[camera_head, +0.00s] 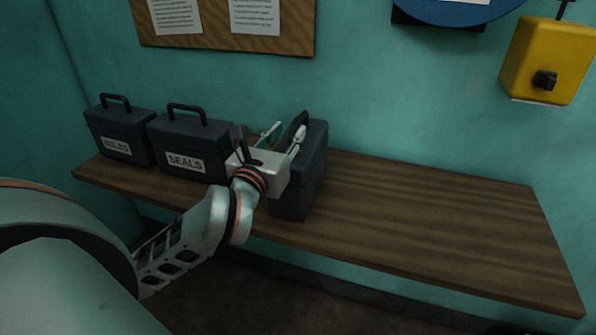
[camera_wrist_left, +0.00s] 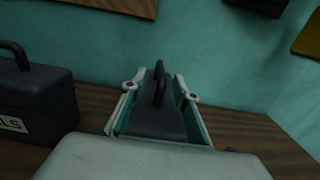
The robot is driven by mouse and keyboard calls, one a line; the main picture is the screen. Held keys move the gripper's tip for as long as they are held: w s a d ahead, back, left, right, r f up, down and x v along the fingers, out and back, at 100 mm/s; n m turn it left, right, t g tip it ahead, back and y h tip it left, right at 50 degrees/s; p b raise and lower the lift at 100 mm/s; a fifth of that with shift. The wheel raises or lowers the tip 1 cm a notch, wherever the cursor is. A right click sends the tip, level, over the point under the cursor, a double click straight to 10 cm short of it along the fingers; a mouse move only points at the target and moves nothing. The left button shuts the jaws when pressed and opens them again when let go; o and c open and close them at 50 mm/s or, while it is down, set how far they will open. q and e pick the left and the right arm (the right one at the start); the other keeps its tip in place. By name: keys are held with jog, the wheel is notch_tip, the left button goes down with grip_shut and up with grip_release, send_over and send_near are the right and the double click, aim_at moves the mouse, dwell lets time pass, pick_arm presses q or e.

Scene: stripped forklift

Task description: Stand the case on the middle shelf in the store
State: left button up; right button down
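A dark grey case (camera_head: 312,165) with a black top handle stands upright on a brown wooden shelf (camera_head: 430,220), turned end-on, right of two similar cases. My left gripper (camera_head: 284,135) is at the top of this case. In the left wrist view the case's handle (camera_wrist_left: 159,84) rises between the two spread fingers (camera_wrist_left: 160,97), with gaps on both sides. The fingers look open and not closed on the handle. The gripper hides part of the case in the head view, and any label on it is not visible. My right gripper is not in view.
A case labelled SEALS (camera_head: 190,150) and another labelled case (camera_head: 120,135) stand to the left on the shelf. The shelf's right half is clear. A yellow box (camera_head: 545,60), a blue round object (camera_head: 440,8) and a notice board (camera_head: 215,45) are on the wall.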

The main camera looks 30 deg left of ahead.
aim_at(303, 113)
pick_arm(q)
jog(key=shift+w+a+f+b, duration=0.1)
jog(key=shift+w+a+b, duration=0.15)
jog(key=shift+w+b, duration=0.55)
jog(key=shift+x, duration=2.2)
jog(key=shift+c, duration=0.4)
grip_shut()
